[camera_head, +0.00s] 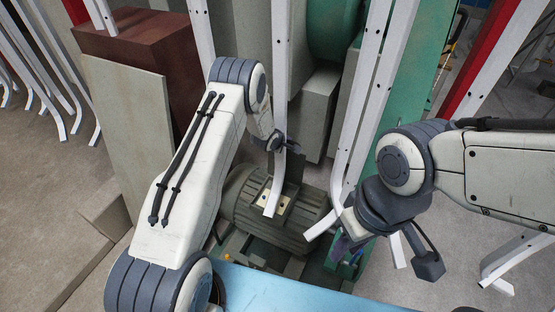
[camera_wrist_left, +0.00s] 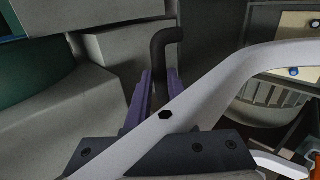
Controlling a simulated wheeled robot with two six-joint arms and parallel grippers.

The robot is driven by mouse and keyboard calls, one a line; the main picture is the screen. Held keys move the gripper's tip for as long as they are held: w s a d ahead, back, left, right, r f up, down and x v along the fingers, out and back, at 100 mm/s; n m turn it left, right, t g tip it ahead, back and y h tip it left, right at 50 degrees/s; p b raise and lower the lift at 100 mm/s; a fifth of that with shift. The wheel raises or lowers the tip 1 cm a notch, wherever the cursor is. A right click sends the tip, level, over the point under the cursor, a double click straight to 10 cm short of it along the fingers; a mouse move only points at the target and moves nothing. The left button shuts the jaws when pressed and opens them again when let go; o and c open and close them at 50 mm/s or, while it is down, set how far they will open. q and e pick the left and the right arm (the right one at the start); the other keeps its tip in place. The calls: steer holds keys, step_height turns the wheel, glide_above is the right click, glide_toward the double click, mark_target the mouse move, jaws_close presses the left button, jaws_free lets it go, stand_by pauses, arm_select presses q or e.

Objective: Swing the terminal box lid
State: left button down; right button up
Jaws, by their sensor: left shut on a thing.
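The motor (camera_head: 240,200) stands low in the middle of the head view, with its open terminal box (camera_head: 265,197) on top showing a pale inside. The dark lid (camera_head: 291,172) stands raised at the box's far side. In the left wrist view, the terminal box (camera_wrist_left: 298,22) shows at the upper right with a blue terminal. My left gripper (camera_head: 283,146) is behind a white chair frame. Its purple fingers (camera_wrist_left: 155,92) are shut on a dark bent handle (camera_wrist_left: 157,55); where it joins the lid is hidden. My right gripper (camera_head: 342,246) points down right of the motor, its fingers mostly hidden.
A white chair frame (camera_head: 281,80) hangs in front of the lid and crosses the left wrist view (camera_wrist_left: 215,90). Another frame (camera_head: 362,110) stands between the motor and my right arm. A blue surface (camera_head: 290,292) lies in front. A brown box (camera_head: 150,45) stands at left.

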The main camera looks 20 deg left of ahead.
arm_select(q)
steer(key=s, duration=0.2)
steer(key=s+p, duration=0.1)
steer(key=shift+s+a+f, duration=0.3)
steer(key=shift+s+f, duration=0.05)
steer(key=shift+f, duration=0.05)
steer(key=shift+s, duration=0.2)
steer(key=s, duration=0.3)
steer(key=s+a, duration=0.1)
steer(key=shift+s+f+p, duration=0.35)
steer(key=shift+s+f, duration=0.05)
steer(key=shift+w, duration=0.1)
steer(key=shift+s+a+f+b, duration=0.15)
steer(key=shift+s+f, duration=0.15)
steer(key=shift+s, duration=0.45)
steer(key=shift+s+a+f+b, duration=0.15)
steer(key=shift+s+f, duration=0.2)
steer(key=shift+s, duration=0.35)
steer(key=shift+s+a+f+b, duration=0.15)
steer(key=shift+s+f, duration=0.15)
steer(key=shift+s, duration=0.45)
